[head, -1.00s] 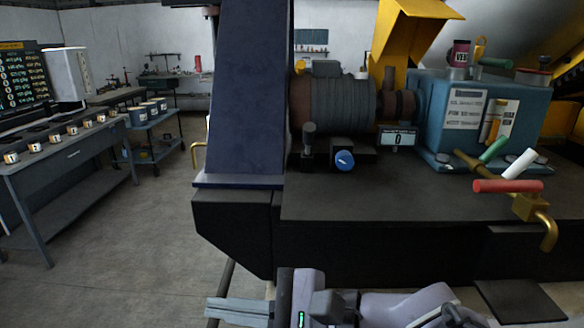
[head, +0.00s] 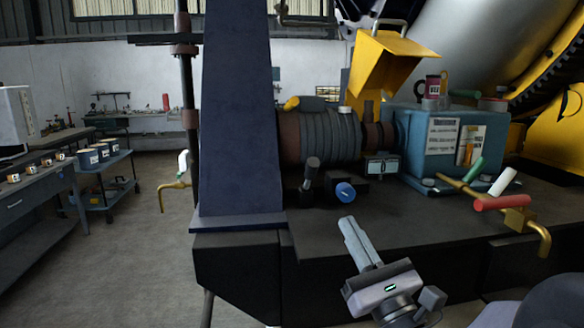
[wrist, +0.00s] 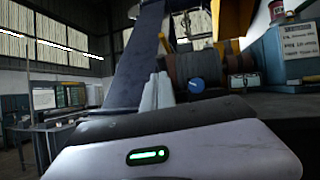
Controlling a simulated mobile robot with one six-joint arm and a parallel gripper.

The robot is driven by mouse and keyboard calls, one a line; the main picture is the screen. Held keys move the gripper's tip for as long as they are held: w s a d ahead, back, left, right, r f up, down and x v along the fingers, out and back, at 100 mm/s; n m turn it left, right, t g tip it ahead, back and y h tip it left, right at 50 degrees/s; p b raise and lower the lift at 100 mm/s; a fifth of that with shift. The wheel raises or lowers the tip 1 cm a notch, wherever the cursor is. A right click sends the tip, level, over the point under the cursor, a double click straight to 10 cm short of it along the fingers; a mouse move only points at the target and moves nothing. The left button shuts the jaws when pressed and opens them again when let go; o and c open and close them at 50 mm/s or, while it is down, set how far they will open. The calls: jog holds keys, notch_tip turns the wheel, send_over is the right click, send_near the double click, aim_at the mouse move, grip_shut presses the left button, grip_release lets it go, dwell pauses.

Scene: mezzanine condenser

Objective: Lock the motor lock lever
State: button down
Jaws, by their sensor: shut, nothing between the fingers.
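A short upright lever with a dark knob (head: 311,169) stands on the black bench in front of the ribbed motor (head: 318,136); it looks like the motor lock lever, though no label on it is readable. A blue dial (head: 345,191) sits just right of it. My gripper (head: 347,223) is shut and empty, in front of the bench, pointing up toward the dial and lever, apart from both. In the wrist view my gripper's fingers (wrist: 158,90) are together, with the blue dial (wrist: 196,85) just right of them. I cannot make out the lever there.
A small display (head: 382,167) and a blue box (head: 455,145) stand to the right. Brass pipes with red (head: 502,203), green and white handles lie at the bench's right. A dark blue column (head: 240,110) rises at left. Open floor (head: 125,250) lies left of the bench.

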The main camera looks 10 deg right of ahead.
aim_at(317, 167)
jog(key=r+p, duration=0.1)
jog(key=p, duration=0.1)
jog(key=w+p, duration=0.1)
jog(key=p, duration=0.2)
jog(key=shift+w+a+r+p, duration=0.15)
jog(key=shift+w+r+p, duration=0.1)
jog(key=shift+r+p, duration=0.15)
jog(key=x, duration=0.7)
jog(key=p+x, duration=0.1)
jog(key=x, duration=0.3)
jog(key=shift+w+f, duration=0.2)
jog(key=shift+f, duration=0.15)
